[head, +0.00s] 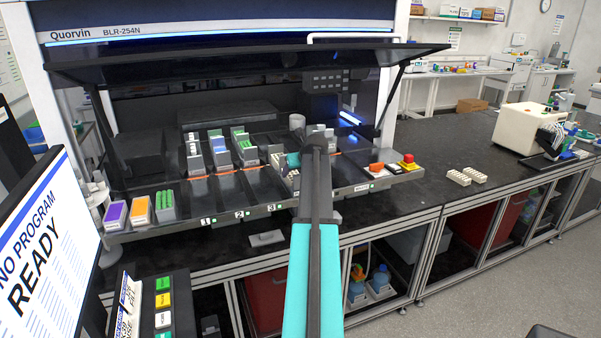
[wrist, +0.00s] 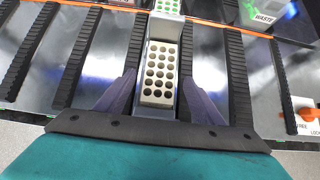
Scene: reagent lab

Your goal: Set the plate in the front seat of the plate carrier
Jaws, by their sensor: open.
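A pale plate (wrist: 158,75) with rows of dark round wells lies in the front part of a narrow silver carrier (wrist: 157,47) in the wrist view. My gripper (wrist: 159,92) is open, with one purple-grey finger on each side of the plate's front half. I cannot tell whether the fingers touch it. A white piece with green wells (wrist: 168,7) sits behind it in the same lane. In the head view my arm covers much of this spot; my gripper (head: 297,163) is over the deck, right of the middle.
Dark ribbed rails (wrist: 236,70) flank the carrier. An orange lever (wrist: 307,114) marked FREE and LOCK is at the right, and a waste box (wrist: 262,14) stands at the back right. Other loaded carriers (head: 219,160) stand left. Two pale racks (head: 458,177) lie on the right bench.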

